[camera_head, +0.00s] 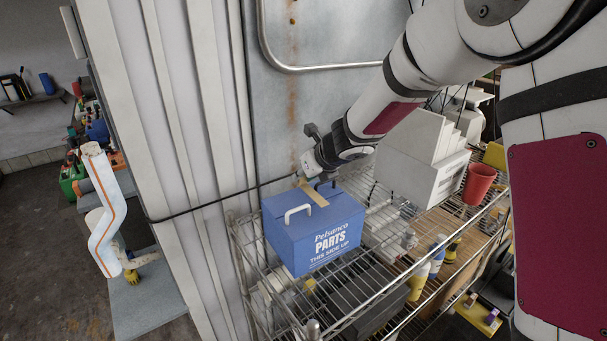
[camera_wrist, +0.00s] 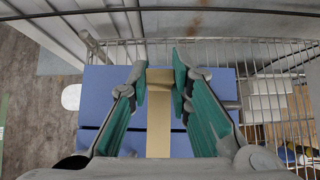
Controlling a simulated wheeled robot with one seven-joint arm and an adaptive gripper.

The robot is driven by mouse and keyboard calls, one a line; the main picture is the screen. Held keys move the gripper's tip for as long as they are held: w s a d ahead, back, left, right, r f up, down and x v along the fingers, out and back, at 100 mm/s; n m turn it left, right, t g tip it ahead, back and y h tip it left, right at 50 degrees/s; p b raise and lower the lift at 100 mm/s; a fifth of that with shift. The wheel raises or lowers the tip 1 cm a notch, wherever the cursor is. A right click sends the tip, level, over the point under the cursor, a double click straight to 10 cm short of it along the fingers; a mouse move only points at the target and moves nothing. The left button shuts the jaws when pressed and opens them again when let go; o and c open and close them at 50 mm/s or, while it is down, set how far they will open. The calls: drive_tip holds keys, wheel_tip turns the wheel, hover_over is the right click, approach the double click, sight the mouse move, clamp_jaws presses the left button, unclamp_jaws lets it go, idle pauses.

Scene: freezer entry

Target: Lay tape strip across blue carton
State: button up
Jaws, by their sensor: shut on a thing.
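The tan tape strip (camera_head: 314,193) is at the carton's top, near the back edge. My gripper (camera_head: 318,180) is at the strip's far end, above the carton. In the wrist view, the strip (camera_wrist: 159,125) runs between the two green fingers of my gripper (camera_wrist: 161,80), which is shut on it. The carton (camera_wrist: 98,95) shows below. Whether the strip touches the lid throughout is unclear.
The wire shelf (camera_head: 365,313) also holds a grey-white stepped machine (camera_head: 420,165), a red cup (camera_head: 479,184) and several small bottles to the right. A thin dark cable (camera_head: 215,203) crosses behind the carton. A ribbed wall panel (camera_head: 180,120) stands on the left.

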sight(304, 184)
drive_tip(key=shift+f+b, duration=1.55)
drive_tip(key=shift+b, duration=0.95)
idle(0.5)
drive_tip(key=o, duration=0.8)
drive_tip(key=shift+d, duration=0.15)
drive_tip(key=shift+r, duration=0.1)
